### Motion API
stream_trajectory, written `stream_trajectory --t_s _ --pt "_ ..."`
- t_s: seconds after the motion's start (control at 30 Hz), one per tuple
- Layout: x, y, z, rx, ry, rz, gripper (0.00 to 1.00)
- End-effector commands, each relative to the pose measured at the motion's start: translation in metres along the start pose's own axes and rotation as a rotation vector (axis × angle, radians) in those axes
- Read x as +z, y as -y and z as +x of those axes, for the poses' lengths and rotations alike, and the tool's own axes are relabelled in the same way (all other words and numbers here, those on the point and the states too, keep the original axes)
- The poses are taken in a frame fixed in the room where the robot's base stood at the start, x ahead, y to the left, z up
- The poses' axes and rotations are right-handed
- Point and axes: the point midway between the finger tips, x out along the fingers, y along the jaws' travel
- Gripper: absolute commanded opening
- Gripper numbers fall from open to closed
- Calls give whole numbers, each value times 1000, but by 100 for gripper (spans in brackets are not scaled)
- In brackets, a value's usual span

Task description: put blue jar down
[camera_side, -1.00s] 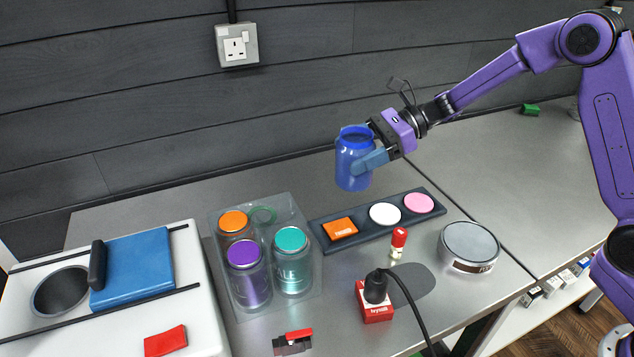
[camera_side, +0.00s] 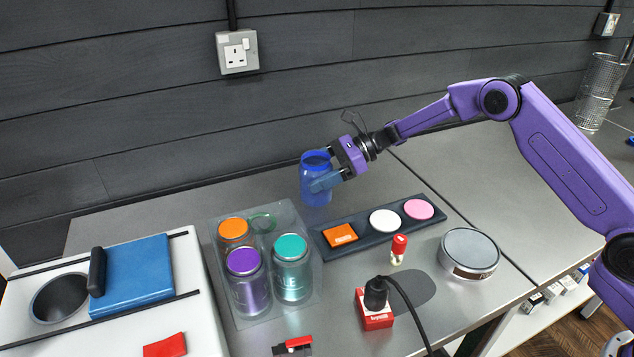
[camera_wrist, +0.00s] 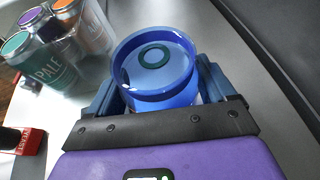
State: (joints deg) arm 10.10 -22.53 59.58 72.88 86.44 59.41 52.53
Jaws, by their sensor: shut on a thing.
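The blue jar (camera_side: 315,185) is see-through and open at the top, held upright above the metal bench. My gripper (camera_side: 322,181) is shut on its sides. The jar (camera_wrist: 152,90) also shows between my fingers in the wrist view, where a dark green ring is visible through it. In the side view the jar is to the right of a clear tray (camera_side: 307,222), which holds an orange-lidded jar (camera_side: 233,229), a purple-lidded jar (camera_side: 246,276) and a teal-lidded jar (camera_side: 291,262). A green ring (camera_side: 262,222) marks the tray's back right spot, which has no jar.
A dark strip (camera_side: 362,243) with orange, white and pink pieces lies right of the tray. A red-and-white bottle (camera_side: 398,250), a red block with a black plug (camera_side: 374,310) and a round tin (camera_side: 469,253) stand nearby. A white cooler (camera_side: 200,310) is at left.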

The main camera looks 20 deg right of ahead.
Motion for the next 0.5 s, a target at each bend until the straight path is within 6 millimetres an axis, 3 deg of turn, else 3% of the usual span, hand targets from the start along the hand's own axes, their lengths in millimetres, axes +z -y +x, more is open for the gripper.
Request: stream_trajectory --t_s 0.2,0.5 --pt "-25 0 10 -1 0 1 45" --pt "-27 0 11 -1 1 -1 45"
